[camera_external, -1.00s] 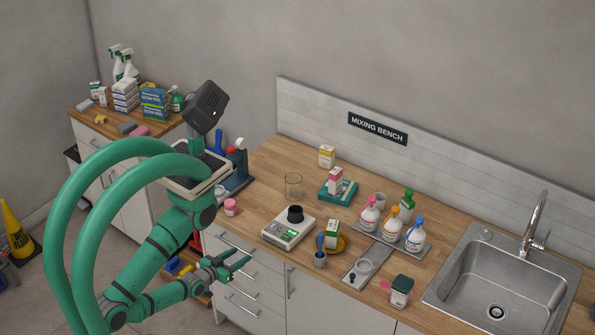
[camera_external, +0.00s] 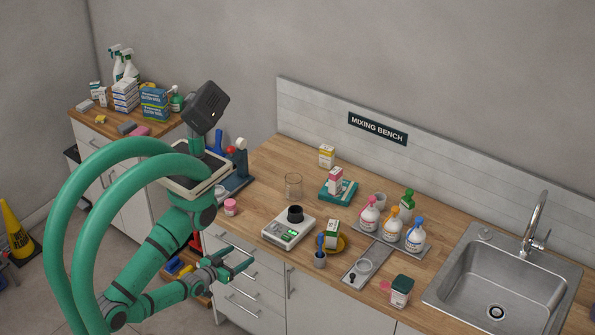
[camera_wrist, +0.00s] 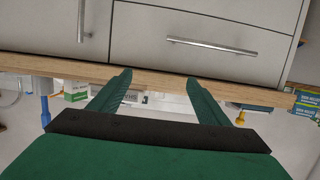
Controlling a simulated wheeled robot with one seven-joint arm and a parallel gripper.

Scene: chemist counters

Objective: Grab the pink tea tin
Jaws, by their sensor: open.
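A small pink tin (camera_external: 230,207), round with a lighter pink lid, stands upright near the left front edge of the wooden bench top, in the external view. It looks like the pink tea tin, but no label is readable. My gripper (camera_external: 246,262) is in front of the bench drawers, below the counter edge and lower than the tin, apart from it. Its green fingers are spread and empty; they also show in the wrist view (camera_wrist: 158,80), pointing toward the drawer fronts. I cannot make out the pink tin in the wrist view.
A scale (camera_external: 288,231), a glass beaker (camera_external: 293,187) and a blue stand (camera_external: 237,176) are near the tin. Pump bottles (camera_external: 391,229) and a sink (camera_external: 497,297) lie farther right. Drawer handles (camera_wrist: 211,46) stick out before my fingers.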

